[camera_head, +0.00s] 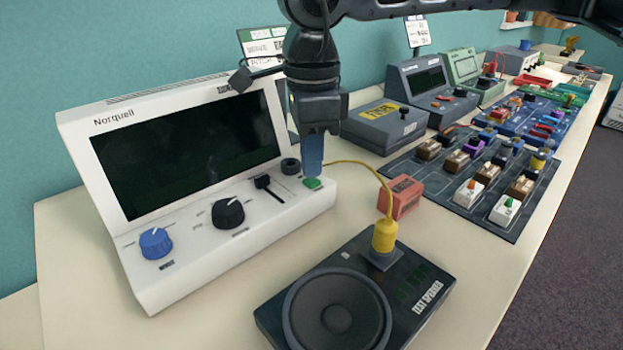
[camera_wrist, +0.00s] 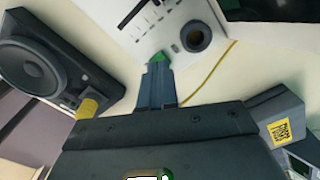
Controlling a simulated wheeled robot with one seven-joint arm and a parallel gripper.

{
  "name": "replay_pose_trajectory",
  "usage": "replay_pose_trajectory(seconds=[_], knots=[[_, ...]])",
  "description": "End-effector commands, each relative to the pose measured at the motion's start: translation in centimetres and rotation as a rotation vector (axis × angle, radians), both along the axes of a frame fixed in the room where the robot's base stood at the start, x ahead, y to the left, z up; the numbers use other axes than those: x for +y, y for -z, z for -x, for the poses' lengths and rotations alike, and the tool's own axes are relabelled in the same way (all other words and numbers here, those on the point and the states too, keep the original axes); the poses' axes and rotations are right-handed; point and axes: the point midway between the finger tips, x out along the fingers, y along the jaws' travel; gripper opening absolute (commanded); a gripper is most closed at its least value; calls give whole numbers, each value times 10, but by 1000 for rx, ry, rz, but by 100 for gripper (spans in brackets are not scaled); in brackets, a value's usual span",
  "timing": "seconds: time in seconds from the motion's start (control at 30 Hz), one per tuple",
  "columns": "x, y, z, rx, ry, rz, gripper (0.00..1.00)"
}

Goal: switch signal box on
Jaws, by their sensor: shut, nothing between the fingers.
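The signal box (camera_head: 100,185) is a white console marked Norquell, with a dark screen (camera_head: 188,150). Its sloped front has a blue knob (camera_head: 155,242), a black knob (camera_head: 228,213), a black slider (camera_head: 268,188) and a green button (camera_head: 312,183) at the right end. The green button also shows in the wrist view (camera_wrist: 158,58). My gripper (camera_head: 312,168) is shut and empty, pointing down with its blue-grey fingertips right at the green button. In the wrist view the fingertips (camera_wrist: 157,72) overlap the button's edge; I cannot tell whether they press it.
A black test speaker (camera_head: 430,305) with a yellow plug (camera_head: 384,237) stands in front on the right, its yellow cable running to the console. A red block (camera_head: 401,197) lies behind it. A grey box (camera_head: 385,128) and a dark board (camera_head: 440,178) with several modules stand further right.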

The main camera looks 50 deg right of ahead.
Motion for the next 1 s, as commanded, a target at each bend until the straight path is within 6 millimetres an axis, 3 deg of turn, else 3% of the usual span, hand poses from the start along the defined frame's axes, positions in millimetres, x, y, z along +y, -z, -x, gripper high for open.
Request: replay_pose_trajectory(seconds=[1.0], knots=[[0, 11, 0, 0, 0, 0, 0]])
